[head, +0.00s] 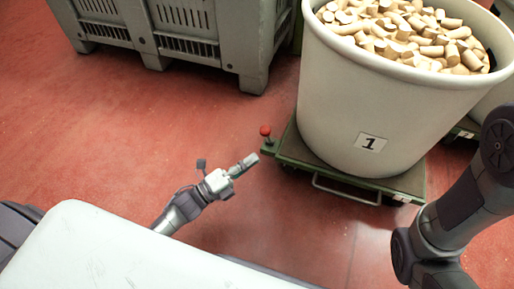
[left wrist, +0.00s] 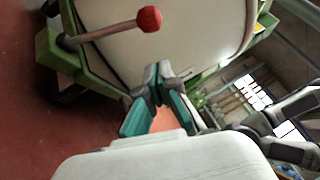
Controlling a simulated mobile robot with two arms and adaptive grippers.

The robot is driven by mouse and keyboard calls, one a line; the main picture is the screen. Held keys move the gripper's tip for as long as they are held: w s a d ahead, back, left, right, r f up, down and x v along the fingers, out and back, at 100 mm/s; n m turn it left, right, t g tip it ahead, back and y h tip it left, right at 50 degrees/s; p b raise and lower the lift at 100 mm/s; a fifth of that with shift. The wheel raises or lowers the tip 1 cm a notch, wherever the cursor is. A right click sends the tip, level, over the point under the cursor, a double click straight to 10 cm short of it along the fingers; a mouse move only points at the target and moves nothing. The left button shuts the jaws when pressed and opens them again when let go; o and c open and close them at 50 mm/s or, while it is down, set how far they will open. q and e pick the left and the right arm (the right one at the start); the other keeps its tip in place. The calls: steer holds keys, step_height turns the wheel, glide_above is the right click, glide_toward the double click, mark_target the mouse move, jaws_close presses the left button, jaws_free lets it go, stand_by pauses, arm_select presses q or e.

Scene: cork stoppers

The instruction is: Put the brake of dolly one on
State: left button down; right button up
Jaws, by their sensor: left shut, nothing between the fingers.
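Dolly one is a low green platform (head: 408,183) under a big pale tub (head: 325,95) marked 1. Its brake lever has a red knob (head: 265,131) and stands up at the dolly's near left corner. In the left wrist view the red knob (left wrist: 149,19) and its metal rod rise from the green corner (left wrist: 52,48). My left gripper (head: 250,160) is shut and empty, just below and left of the knob, apart from it. Its closed fingers (left wrist: 158,72) show in the wrist view. My right gripper is out of view; only its arm shows at right.
Cork stoppers (head: 410,35) fill the tub. A grey crate (head: 175,35) stands at the back left. A metal handle (head: 345,192) runs along the dolly's near edge. Another pale tub (head: 494,98) stands behind at right. Red floor (head: 90,140) is clear at left.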

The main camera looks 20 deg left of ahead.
mark_target(268, 135)
arm_select(q)
steer(key=w, duration=0.1)
steer(key=w+r+b, duration=0.1)
steer(key=w, duration=0.1)
steer(key=w+b, duration=0.1)
steer(key=w, duration=0.1)
steer(key=shift+d+r, duration=0.2)
steer(key=shift+r, duration=0.15)
